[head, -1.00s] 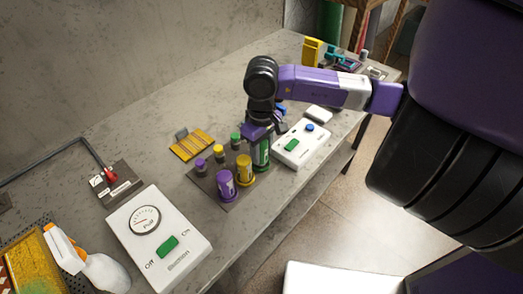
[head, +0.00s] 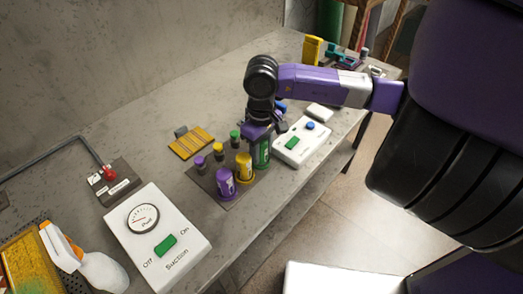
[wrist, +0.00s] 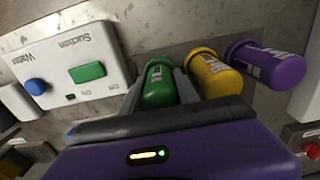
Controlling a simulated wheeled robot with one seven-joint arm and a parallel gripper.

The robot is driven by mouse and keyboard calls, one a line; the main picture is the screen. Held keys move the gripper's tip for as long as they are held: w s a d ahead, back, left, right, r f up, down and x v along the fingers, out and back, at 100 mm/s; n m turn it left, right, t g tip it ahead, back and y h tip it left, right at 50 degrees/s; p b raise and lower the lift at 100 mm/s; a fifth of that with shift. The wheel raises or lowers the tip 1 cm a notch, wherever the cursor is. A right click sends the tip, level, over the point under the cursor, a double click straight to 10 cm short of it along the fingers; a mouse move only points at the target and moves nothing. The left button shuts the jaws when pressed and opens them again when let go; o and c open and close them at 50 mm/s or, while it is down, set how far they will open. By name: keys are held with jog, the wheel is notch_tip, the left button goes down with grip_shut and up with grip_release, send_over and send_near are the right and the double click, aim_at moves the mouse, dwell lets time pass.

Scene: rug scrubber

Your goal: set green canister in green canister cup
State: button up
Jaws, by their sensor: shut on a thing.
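The green canister (head: 262,153) is upright at the right end of the dark plate, to the right of the yellow canister (head: 244,166) and the purple canister (head: 226,182). My gripper (head: 259,135) is above it, shut on its upper part. In the wrist view the green canister (wrist: 160,86) sits between the two fingers, with the yellow canister (wrist: 214,75) and purple canister (wrist: 268,65) beside it. The green canister cup cannot be made out; the canister and gripper cover that spot. I cannot tell whether the canister's base is in the cup.
Small purple, yellow and green capped pieces (head: 218,149) stand behind the canisters on the dark plate (head: 241,197). A white control box (head: 301,144) is close on the right. A larger white suction box (head: 160,235) and a spray bottle (head: 100,270) are at the left.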

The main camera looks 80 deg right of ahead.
jog(key=shift+f, duration=0.2)
jog(key=o, duration=1.3)
jog(key=shift+o, duration=0.2)
jog(key=shift+r+b, duration=0.95)
jog(key=shift+r, duration=3)
jog(key=shift+r, duration=0.6)
